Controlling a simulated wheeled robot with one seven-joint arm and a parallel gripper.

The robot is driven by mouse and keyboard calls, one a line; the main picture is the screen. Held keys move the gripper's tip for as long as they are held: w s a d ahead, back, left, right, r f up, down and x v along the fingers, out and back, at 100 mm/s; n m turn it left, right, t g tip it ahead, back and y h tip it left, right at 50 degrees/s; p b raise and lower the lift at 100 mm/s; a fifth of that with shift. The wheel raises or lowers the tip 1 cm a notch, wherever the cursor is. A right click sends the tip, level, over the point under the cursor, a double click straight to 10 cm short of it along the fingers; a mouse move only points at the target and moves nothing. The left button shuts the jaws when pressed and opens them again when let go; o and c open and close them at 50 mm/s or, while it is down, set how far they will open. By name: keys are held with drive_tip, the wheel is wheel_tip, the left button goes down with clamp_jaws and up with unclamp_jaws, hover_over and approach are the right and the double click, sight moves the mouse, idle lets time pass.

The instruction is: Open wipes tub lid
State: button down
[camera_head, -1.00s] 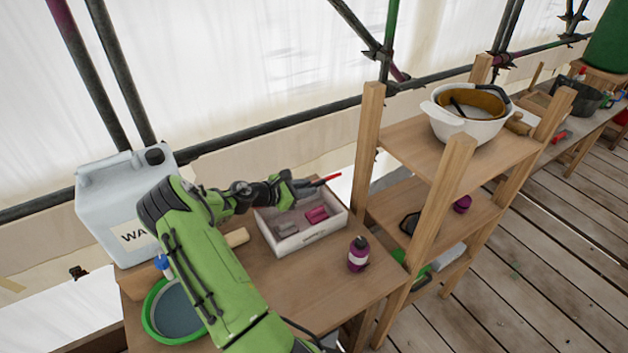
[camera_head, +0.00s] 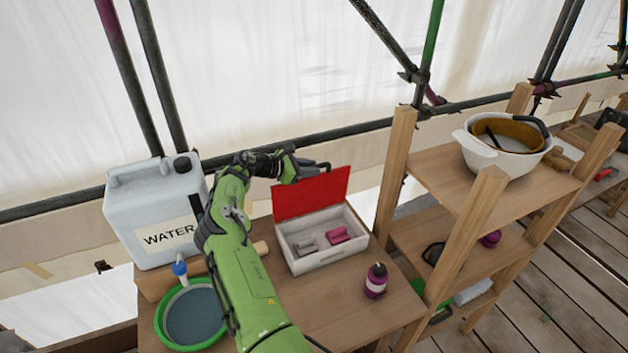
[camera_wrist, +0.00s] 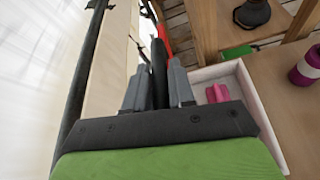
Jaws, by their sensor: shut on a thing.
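The wipes tub (camera_head: 330,255) is a white open box on the wooden bench in the head view. Its red lid (camera_head: 312,194) stands raised along the back edge, with its broad face toward the camera. A pink piece (camera_head: 339,235) and a grey piece (camera_head: 305,246) lie inside. My gripper (camera_head: 318,166) is at the lid's upper edge, shut on the lid. In the wrist view, a dark bar (camera_wrist: 159,70) shows between my fingers (camera_wrist: 158,88), and the lid shows as a thin red strip (camera_wrist: 164,36). The exact contact is hard to see.
A water container (camera_head: 152,212) and a green basin (camera_head: 190,315) stand to the left. A purple bottle (camera_head: 376,281) stands right of the tub. A wooden shelf (camera_head: 450,185) rises at the right, and scaffold poles run behind. Bench space in front of the tub is clear.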

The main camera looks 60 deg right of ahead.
drive_tip(key=shift+w+d+b, duration=0.35)
drive_tip(key=shift+w+d, duration=0.1)
drive_tip(key=shift+d, duration=0.1)
drive_tip(key=shift+w+d+b, duration=0.2)
drive_tip(key=shift+w+b, duration=0.1)
drive_tip(key=c, duration=1.1)
unclamp_jaws()
drive_tip(key=shift+w, duration=0.1)
drive_tip(key=shift+o, duration=0.2)
